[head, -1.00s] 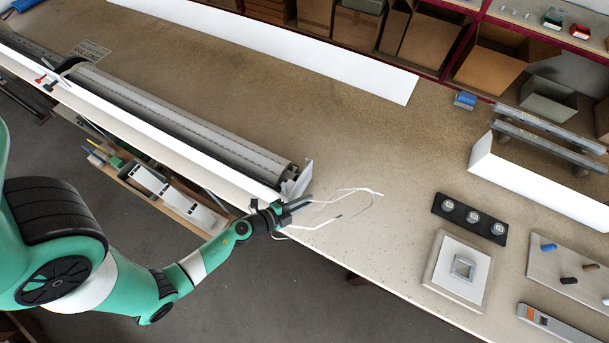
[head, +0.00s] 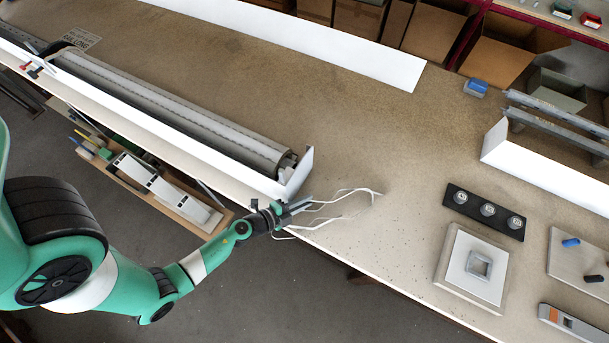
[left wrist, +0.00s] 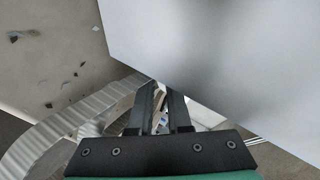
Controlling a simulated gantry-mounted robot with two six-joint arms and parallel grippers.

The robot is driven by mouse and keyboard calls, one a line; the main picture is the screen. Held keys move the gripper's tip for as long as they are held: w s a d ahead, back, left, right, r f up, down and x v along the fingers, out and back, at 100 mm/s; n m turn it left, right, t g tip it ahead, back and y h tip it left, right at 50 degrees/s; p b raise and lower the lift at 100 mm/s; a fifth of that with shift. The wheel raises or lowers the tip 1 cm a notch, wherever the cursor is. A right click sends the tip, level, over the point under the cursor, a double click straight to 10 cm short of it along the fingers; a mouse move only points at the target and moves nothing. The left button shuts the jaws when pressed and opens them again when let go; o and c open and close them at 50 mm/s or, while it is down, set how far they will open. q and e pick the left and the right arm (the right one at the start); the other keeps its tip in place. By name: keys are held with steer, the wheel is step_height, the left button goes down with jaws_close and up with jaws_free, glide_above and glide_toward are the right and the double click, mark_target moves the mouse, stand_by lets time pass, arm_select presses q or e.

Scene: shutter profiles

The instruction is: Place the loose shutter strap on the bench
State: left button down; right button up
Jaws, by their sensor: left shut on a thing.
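The strap (head: 352,190) is a thin pale band, loosely looped and trailing over the bench (head: 400,150) at its front edge. My left gripper (head: 304,205) is shut on it near that edge, just in front of the end of the long white shutter box (head: 150,122). In the left wrist view the strap (left wrist: 72,122) is a ribbed pale band curving left from the fingers (left wrist: 160,97). A large white panel fills the upper right there. The exact grip point is hidden. My right gripper is not in view.
The bench right of the shutter box is mostly clear. A black strip with round sockets (head: 487,208), a square switch plate (head: 475,266) and a board with pegs (head: 575,255) lie at the right. A long white profile (head: 300,40) lies at the back.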

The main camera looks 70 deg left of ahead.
arm_select(q)
steer(key=shift+f, duration=0.15)
steer(key=c, duration=1.2)
jaws_free()
steer(key=shift+o, duration=0.2)
steer(key=shift+r, duration=0.35)
steer(key=p+v, duration=0.2)
steer(key=v, duration=0.9)
steer(key=shift+a+f, duration=0.1)
steer(key=shift+s+d, duration=0.25)
steer(key=shift+s, duration=0.2)
steer(key=shift+r, duration=0.2)
